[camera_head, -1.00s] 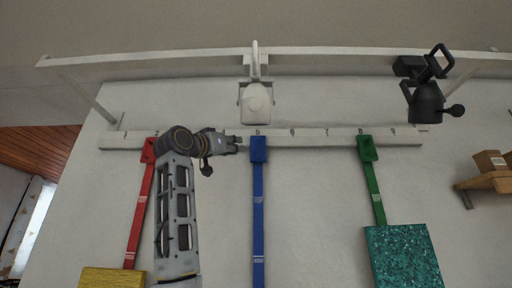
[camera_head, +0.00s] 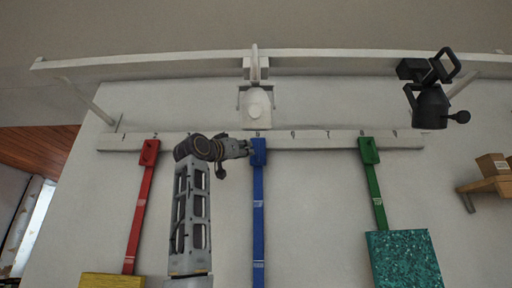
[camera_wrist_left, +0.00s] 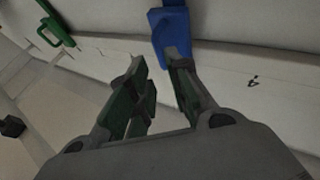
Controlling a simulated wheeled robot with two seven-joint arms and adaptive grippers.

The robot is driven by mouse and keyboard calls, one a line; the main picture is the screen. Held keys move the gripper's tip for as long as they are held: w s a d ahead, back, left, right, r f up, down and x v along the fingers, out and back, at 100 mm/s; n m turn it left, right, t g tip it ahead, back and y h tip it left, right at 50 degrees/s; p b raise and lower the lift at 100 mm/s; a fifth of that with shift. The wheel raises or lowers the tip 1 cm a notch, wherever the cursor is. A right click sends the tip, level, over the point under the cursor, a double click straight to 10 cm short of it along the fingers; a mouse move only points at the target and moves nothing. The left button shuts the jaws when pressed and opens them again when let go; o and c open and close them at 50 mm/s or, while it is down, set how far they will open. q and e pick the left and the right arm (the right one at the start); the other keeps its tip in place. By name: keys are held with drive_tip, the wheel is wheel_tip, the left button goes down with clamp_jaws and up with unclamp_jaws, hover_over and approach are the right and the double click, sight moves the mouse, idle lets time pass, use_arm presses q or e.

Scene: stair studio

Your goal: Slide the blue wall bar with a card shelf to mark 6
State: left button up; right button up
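The blue wall bar (camera_head: 258,210) hangs from the numbered white rail (camera_head: 340,140), with its blue head (camera_head: 259,147) near mark 5. Its lower part, with any card shelf, is cut off. My left gripper (camera_head: 250,149) is at the left side of the blue head. In the left wrist view my left gripper (camera_wrist_left: 155,60) is open with nothing between its fingers. One fingertip overlaps the lower end of the blue head (camera_wrist_left: 168,28); whether they touch I cannot tell. My right gripper is not in view.
A red bar (camera_head: 140,205) with a yellow panel is to the left. A green bar (camera_head: 374,195) with a speckled teal panel (camera_head: 402,258) is to the right. A white lamp (camera_head: 256,103) and a black lamp (camera_head: 431,105) hang above. The rail between blue and green is free.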

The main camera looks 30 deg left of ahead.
use_arm(q)
drive_tip(key=p+x, duration=0.3)
drive_tip(key=x, duration=0.4)
drive_tip(key=shift+w+r+p, duration=0.25)
drive_tip(key=shift+w+p, duration=0.05)
drive_tip(key=shift+w, duration=0.05)
clamp_jaws()
idle(0.4)
